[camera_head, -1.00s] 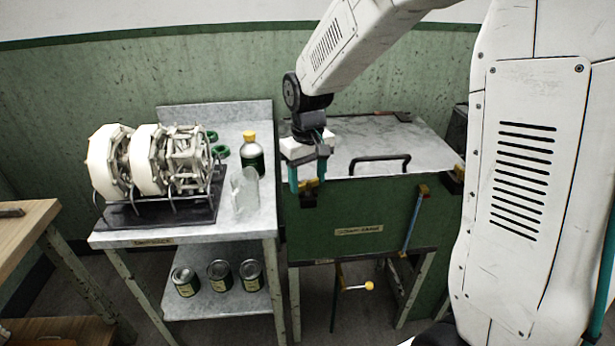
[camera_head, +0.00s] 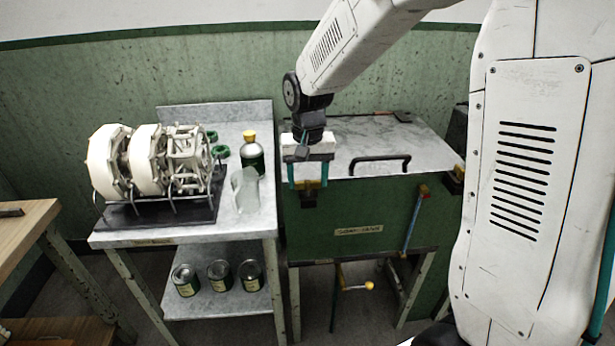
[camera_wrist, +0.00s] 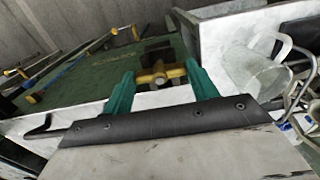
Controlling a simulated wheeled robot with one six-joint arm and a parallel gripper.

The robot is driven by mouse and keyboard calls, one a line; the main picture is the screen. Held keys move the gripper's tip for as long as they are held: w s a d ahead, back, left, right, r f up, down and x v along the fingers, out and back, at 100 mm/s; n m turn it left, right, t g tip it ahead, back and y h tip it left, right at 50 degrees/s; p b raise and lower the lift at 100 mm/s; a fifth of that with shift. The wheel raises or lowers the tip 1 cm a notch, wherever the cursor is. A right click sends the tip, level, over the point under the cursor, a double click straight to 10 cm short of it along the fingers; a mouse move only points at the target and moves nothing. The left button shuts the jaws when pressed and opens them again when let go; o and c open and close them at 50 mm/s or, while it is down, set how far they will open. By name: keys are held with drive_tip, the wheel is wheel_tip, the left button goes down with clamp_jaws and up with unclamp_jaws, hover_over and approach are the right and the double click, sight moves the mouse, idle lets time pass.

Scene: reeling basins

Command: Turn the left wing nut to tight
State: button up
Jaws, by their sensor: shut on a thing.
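The left wing nut (camera_wrist: 160,74) is yellow and sits at the front left top edge of the green basin (camera_head: 400,215). It also shows in the head view (camera_head: 309,185), small and partly hidden. My gripper (camera_wrist: 160,86) points down at it, with one teal finger on each side. The fingers are shut on the wing nut's wings. In the head view my gripper (camera_head: 308,184) stands over that corner, its fingers side by side. A second yellow wing nut (camera_head: 459,173) is at the basin's right corner, away from my gripper.
The basin's grey lid (camera_head: 370,135) carries a dark bar handle (camera_head: 380,160). Left of it a metal table (camera_head: 140,238) holds a white reel machine (camera_head: 150,160), a glass jug (camera_head: 246,190) and a yellow-capped bottle (camera_head: 252,154). A blue rod (camera_head: 413,222) hangs on the basin front.

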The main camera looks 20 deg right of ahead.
sight(308, 180)
drive_tip(key=o, duration=1)
wheel_tip(308, 180, up, 8)
drive_tip(key=shift+f, duration=0.1)
drive_tip(key=shift+s, duration=0.15)
drive_tip(key=s+d+r+n, duration=0.1)
drive_tip(key=s+r, duration=0.1)
drive_tip(key=s, duration=1.1)
drive_tip(key=s+d+r+n+t, duration=0.1)
drive_tip(key=s+r+n, duration=0.1)
drive_tip(key=s, duration=1.2)
drive_tip(key=shift+s+d, duration=0.2)
drive_tip(key=shift+d, duration=0.2)
